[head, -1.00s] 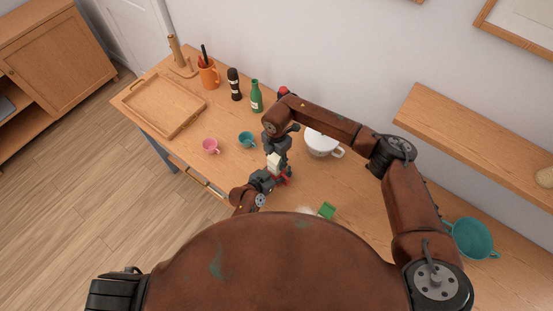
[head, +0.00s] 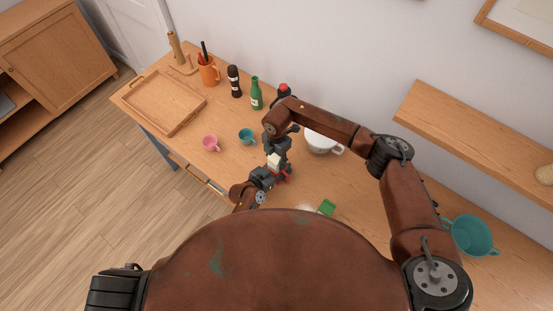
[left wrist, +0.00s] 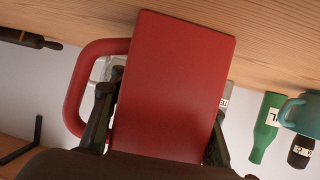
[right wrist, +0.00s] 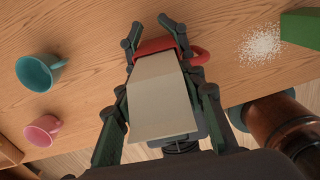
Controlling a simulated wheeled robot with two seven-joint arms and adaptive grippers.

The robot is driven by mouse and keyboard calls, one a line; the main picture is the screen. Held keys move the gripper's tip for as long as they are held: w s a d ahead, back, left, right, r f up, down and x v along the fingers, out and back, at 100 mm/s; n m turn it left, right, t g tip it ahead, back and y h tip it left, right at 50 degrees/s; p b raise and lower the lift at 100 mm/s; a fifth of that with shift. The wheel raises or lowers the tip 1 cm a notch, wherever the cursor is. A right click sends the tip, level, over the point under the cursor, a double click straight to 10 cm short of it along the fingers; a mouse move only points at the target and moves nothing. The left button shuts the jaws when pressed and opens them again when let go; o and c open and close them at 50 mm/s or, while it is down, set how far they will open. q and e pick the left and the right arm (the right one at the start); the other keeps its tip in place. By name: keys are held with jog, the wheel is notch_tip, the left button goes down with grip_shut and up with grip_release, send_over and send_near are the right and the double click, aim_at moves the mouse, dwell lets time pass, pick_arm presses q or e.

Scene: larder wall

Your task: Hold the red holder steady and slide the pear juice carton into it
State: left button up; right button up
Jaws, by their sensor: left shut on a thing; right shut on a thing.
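The red holder (left wrist: 172,85) fills the middle of the left wrist view, its loop handle on the left. My left gripper (head: 272,179) is shut on it, one finger at each side, just above the table. The pale cream pear juice carton (right wrist: 162,95) is held by my right gripper (right wrist: 166,92), with a finger on each side. In the right wrist view the carton's far end meets the mouth of the red holder (right wrist: 155,45). How deep it sits inside is hidden. In the head view the carton (head: 274,161) is directly above the holder (head: 287,177).
A pink cup (head: 210,143) and teal cup (head: 246,136) stand to the left, a white pot (head: 320,142) to the right. Green (head: 256,95) and dark (head: 234,82) bottles stand behind. A green block (head: 327,207) lies beside white grains (right wrist: 261,45). A wooden tray (head: 165,128) lies far left.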

pick_arm(q)
jog(key=shift+c, duration=0.2)
pick_arm(e)
jog(key=shift+f, duration=0.7)
jog(key=o, duration=1.5)
notch_tip(320, 180, up, 12)
pick_arm(q)
jog(key=o, duration=1.4)
pick_arm(e)
jog(key=shift+w, duration=0.1)
pick_arm(q)
jog(key=shift+o, duration=0.2)
